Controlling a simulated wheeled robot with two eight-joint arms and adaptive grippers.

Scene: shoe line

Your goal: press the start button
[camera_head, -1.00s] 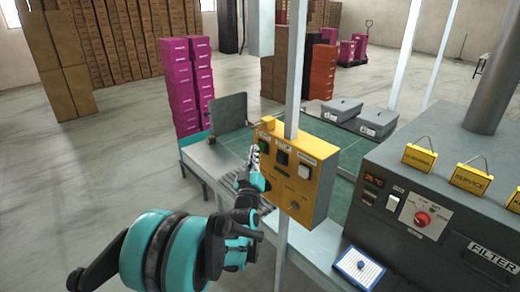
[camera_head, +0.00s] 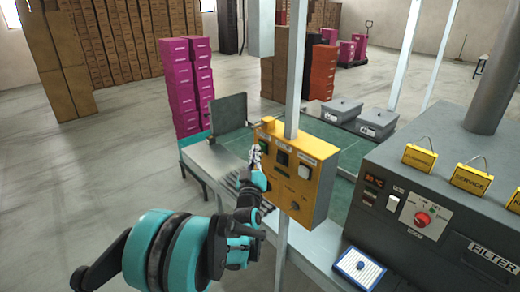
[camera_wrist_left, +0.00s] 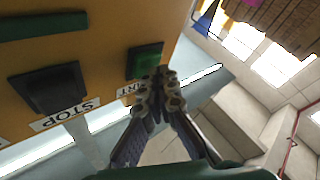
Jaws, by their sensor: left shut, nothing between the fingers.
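The yellow control box (camera_head: 316,190) is on a pale upright post in the middle of the head view. In the left wrist view, the green start button (camera_wrist_left: 147,58) is on the box's yellow face, its label partly hidden by my fingers. The black stop button (camera_wrist_left: 48,88) is to its left, above a STOP label. My left gripper (camera_head: 255,154) is shut and empty, at the left part of the box's face. In the left wrist view its fingertips (camera_wrist_left: 160,88) overlap the green button's lower edge; I cannot tell whether they touch it. My right gripper is out of view.
A grey machine (camera_head: 450,205) with a red knob (camera_head: 422,219) stands at the right. Pink boxes (camera_head: 185,90) are stacked behind the conveyor. The floor at left is clear.

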